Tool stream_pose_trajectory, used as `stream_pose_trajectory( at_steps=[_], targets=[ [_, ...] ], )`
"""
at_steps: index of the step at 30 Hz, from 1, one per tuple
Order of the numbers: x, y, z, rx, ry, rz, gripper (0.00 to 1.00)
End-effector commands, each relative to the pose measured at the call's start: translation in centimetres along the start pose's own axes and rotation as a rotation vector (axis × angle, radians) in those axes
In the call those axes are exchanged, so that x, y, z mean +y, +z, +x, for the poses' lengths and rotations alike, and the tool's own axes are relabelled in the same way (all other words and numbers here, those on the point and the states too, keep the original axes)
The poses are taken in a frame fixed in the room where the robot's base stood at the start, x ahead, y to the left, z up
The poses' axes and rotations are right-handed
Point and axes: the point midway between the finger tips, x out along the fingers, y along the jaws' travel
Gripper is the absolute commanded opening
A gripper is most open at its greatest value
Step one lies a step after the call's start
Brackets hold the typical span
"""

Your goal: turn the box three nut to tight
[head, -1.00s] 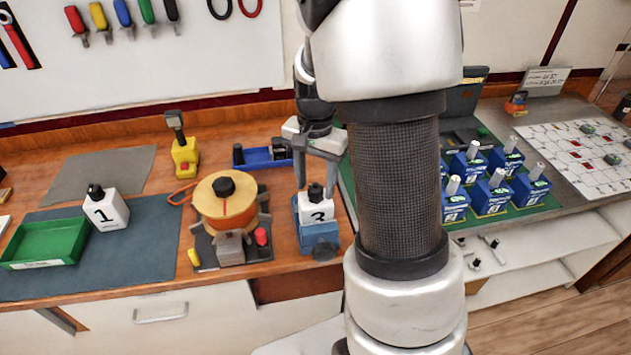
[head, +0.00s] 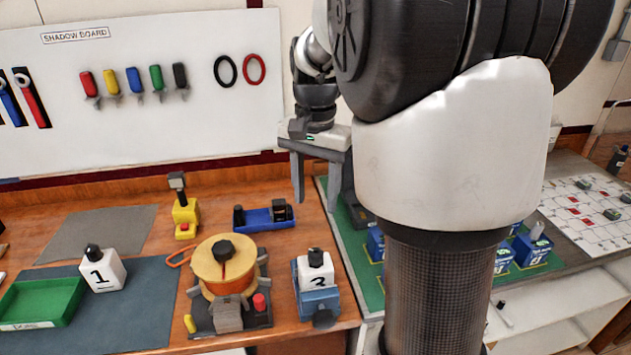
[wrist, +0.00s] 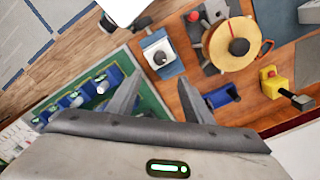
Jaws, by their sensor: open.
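Box three (head: 317,272) is a white block marked 3 with a black nut (head: 315,257) on top. It sits upright in a blue vise (head: 319,303) near the front edge of the wooden bench. Box and nut also show in the wrist view (wrist: 158,56), beyond my fingertips. My gripper (head: 318,203) is open and empty. It hangs above and behind box three, clear of the nut. I cannot tell from these views how tight the nut is.
Left of the vise is an orange-and-tan round fixture (head: 225,272). A blue tray (head: 264,218) lies behind. Box one (head: 102,270) stands on a mat beside a green tray (head: 42,302). Blue boxes stand on a green mat at right, partly hidden by my arm.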

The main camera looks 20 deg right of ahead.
Motion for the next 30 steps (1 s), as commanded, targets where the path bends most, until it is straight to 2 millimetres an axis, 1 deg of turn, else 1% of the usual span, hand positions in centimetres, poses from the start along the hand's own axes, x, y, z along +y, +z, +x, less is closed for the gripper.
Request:
stream_pose_trajectory(
  at_steps=[1, 3, 7, 23, 26, 29, 30],
  targets=[
    [-0.1, -0.1, -0.8, 0.003, -0.002, 0.0, 0.46],
    [-0.1, -0.1, -1.6, 0.002, -0.002, 0.0, 0.46],
    [0.0, 0.0, -2.4, 0.001, 0.0, 0.0, 0.46],
    [0.0, 0.1, -2.6, 0.001, -0.003, -0.004, 0.46],
    [0.3, 0.9, -3.1, 0.012, -0.021, -0.038, 0.46],
    [0.9, 2.8, -4.1, 0.04, -0.061, -0.116, 0.46],
    [1.2, 3.7, -4.6, 0.059, -0.083, -0.16, 0.46]
  ],
)
